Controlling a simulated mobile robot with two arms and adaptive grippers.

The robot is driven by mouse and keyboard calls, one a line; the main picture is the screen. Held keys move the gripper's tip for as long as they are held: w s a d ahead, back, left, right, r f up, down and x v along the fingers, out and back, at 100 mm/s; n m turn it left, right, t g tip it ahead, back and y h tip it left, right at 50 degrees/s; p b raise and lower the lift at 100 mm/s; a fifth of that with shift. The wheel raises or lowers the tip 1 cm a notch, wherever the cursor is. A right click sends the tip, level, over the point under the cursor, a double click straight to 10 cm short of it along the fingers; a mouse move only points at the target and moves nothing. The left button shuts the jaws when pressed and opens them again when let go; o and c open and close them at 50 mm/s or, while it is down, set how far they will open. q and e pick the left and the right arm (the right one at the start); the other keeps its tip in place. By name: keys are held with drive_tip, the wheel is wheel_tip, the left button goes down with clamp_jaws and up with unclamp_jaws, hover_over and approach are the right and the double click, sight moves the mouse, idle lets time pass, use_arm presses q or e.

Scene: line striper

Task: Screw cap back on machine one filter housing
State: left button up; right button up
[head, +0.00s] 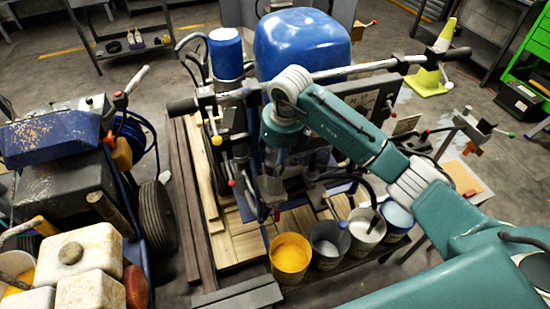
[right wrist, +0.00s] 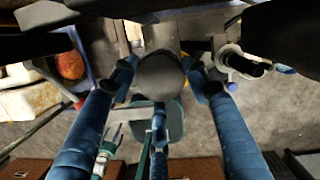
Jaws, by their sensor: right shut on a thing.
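My right gripper (head: 272,190) reaches down in front of the middle machine, a line striper with a blue tank (head: 302,42). In the right wrist view, its blue fingers (right wrist: 165,88) are closed around a dark grey, round-topped piece (right wrist: 158,74), which looks like the cap. The gripper and forearm hide the cap in the head view. I cannot make out the filter housing, or whether the cap touches it. My left gripper is in neither view.
Paint buckets, one yellow (head: 290,258) and one grey (head: 329,243), stand below and right of the gripper. Wooden boards (head: 236,243) lie under the machine. A second, worn machine (head: 60,140) stands at left. A traffic cone (head: 432,65) is at back right.

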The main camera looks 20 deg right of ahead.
drive_tip(key=shift+f, duration=0.1)
idle(0.3)
drive_tip(key=shift+f+b, duration=0.45)
drive_tip(key=shift+b, duration=0.1)
drive_tip(key=shift+f, duration=0.2)
drive_tip(key=shift+f+b, duration=0.2)
drive_tip(key=shift+b, duration=0.2)
drive_tip(key=shift+f+b, duration=0.4)
drive_tip(key=shift+b, duration=0.1)
idle(0.9)
drive_tip(key=o, duration=1.2)
drive_tip(key=shift+c, duration=0.8)
